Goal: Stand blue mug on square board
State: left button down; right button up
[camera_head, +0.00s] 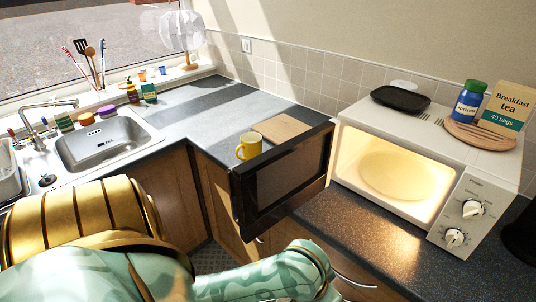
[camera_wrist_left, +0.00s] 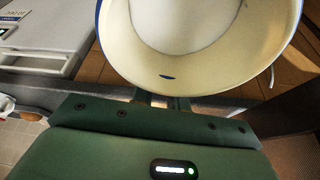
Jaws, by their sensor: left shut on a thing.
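The square board (camera_head: 283,126) is a flat tan panel on the counter in the corner, partly hidden behind the open microwave door. No mug stands on its visible part. A cream mug with a blue edge and a small blue mark, taken to be the blue mug (camera_wrist_left: 200,66), fills the top of the left wrist view. My left gripper (camera_wrist_left: 164,98) is shut on its near side; the fingers are mostly hidden. This gripper and mug do not show in the head view. My right gripper is not in view.
A yellow mug (camera_head: 249,146) stands at the board's near left. The open microwave door (camera_head: 285,180) juts out in front of them. The lit microwave (camera_head: 455,150) carries a black tray (camera_head: 400,98), a blue jar (camera_head: 468,104) and a tea box (camera_head: 507,108). The counter left of the board is clear.

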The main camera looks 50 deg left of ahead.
aim_at(280, 132)
jog(key=k+j+z, duration=0.1)
jog(key=j, duration=0.35)
jog(key=k+j+z, duration=0.1)
jog(key=j, duration=0.3)
jog(key=k+j+z, duration=0.1)
jog(key=j, duration=0.3)
jog(key=k+j+z, duration=0.1)
jog(key=j, duration=0.3)
jog(key=k+j+z, duration=0.1)
jog(key=k+j, duration=0.15)
jog(key=j, duration=0.15)
